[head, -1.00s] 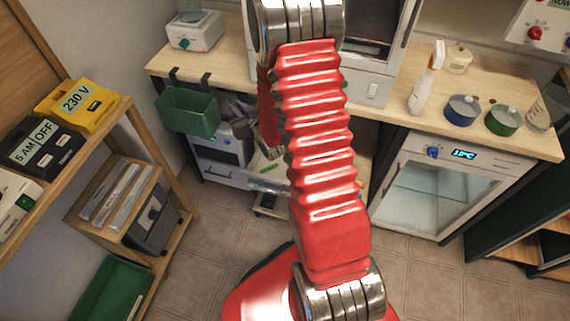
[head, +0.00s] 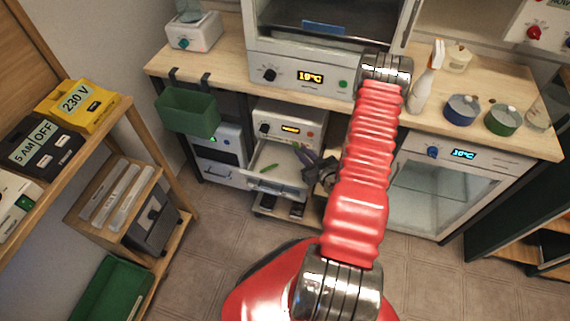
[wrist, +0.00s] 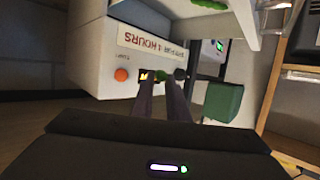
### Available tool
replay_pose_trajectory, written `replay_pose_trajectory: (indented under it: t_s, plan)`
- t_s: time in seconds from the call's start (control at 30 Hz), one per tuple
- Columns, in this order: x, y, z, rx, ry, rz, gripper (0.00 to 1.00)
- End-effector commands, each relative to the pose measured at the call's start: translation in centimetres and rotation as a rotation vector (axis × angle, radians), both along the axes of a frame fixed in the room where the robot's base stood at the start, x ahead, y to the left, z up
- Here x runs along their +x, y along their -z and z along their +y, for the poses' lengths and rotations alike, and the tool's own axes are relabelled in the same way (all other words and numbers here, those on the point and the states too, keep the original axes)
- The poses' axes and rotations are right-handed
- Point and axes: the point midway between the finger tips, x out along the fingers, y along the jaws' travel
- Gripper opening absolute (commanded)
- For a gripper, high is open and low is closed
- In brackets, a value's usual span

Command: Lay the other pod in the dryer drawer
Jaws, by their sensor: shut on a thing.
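The dryer (head: 290,112) is a white unit under the counter with a lit display. Its drawer (head: 262,186) is pulled open. One green pod (head: 270,168) lies in the drawer, and it also shows at the top of the wrist view (wrist: 210,4). My gripper (head: 306,156) is at the drawer's right side. In the wrist view my gripper (wrist: 163,80) is shut on a small green pod (wrist: 161,75), mostly hidden between the dark fingers. The dryer front appears upside down behind it. I cannot tell the held pod's exact height over the drawer.
A green bin (head: 188,110) hangs from the counter edge left of the dryer. A white cabinet (head: 215,150) stands left of the drawer, and a glass-fronted cooler (head: 440,195) stands to the right. The counter overhangs the dryer. The floor in front is clear.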

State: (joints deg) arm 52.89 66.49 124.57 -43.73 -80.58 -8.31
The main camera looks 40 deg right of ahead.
Motion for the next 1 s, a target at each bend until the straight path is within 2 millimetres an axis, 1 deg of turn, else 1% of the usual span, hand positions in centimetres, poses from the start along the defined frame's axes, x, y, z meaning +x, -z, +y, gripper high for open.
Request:
replay_pose_trajectory:
  t_s: [0.07, 0.33, 0.47, 0.57, 0.83, 1.0]
  plan:
    - [-0.3, 0.2, -0.1, 0.0, 0.002, 0.0, 0.0]
    - [-0.3, 0.2, 0.0, 0.0, 0.001, 0.0, 0.0]
    - [-0.3, 0.6, 0.0, 0.0, 0.001, 0.0, 0.0]
    - [-0.3, 1.6, 0.0, 0.001, 0.0, 0.001, 0.0]
    - [-0.3, 5.1, 0.0, 0.0, 0.0, 0.001, 0.0]
    - [-0.2, 6.1, 0.0, 0.0, 0.001, 0.0, 0.0]
